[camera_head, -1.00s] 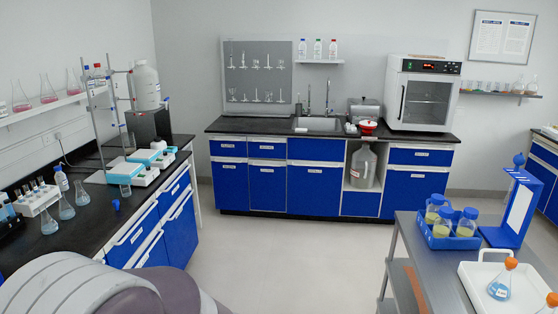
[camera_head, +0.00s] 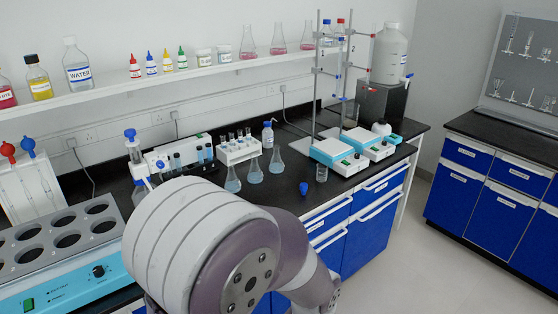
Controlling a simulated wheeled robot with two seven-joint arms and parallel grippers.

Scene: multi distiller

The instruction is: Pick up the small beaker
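A small clear glass beaker (camera_head: 321,173) stands upright on the black counter (camera_head: 290,190), close to its front edge. It is just in front of the white and light-blue hotplate devices and to the right of the conical flasks. One of my arms, grey and purple, fills the lower middle of the view, in front of the counter. It bends down to the right, and its gripper is not visible. My other gripper is not in view either.
A blue-fronted heating block (camera_head: 75,290) is at lower left. Open floor lies right of the counter.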

